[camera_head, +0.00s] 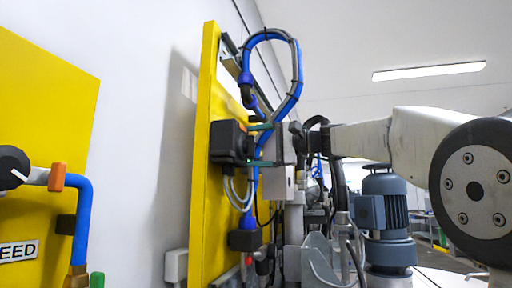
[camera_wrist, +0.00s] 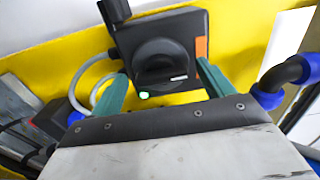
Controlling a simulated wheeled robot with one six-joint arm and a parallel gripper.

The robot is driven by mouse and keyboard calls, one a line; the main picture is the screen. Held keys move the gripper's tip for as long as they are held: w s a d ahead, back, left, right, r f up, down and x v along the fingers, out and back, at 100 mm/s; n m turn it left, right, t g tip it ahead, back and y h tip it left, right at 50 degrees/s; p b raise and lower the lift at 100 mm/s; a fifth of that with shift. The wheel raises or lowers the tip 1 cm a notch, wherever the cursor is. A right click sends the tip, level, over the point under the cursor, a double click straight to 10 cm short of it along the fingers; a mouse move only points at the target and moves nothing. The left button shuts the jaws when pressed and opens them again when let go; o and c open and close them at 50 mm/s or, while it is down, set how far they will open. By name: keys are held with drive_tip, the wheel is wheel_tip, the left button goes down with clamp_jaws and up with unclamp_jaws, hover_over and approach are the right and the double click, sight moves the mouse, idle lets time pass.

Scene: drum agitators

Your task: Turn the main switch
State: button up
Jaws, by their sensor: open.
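The main switch (camera_head: 228,142) is a black box with a black rotary knob, mounted on an upright yellow panel (camera_head: 205,120). In the wrist view the knob (camera_wrist: 160,60) faces me, with a small white mark at its lower right and a green light below it. My gripper (camera_head: 251,145) is in front of the switch with its two green fingers pointing at it. In the wrist view my gripper (camera_wrist: 161,70) is open, one finger on each side of the knob. Whether the fingers touch the switch cannot be told.
Blue hoses (camera_head: 296,85) loop above and beside the switch. Grey cables (camera_wrist: 88,75) curve at its left in the wrist view. A second yellow panel (camera_head: 40,110) stands at the left with a black knob and blue pipe. A blue-grey motor (camera_head: 387,215) stands below my arm.

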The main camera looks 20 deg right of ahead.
drive_tip(key=v, duration=0.7)
drive_tip(key=shift+d, duration=0.15)
drive_tip(key=shift+s, duration=0.1)
idle(0.9)
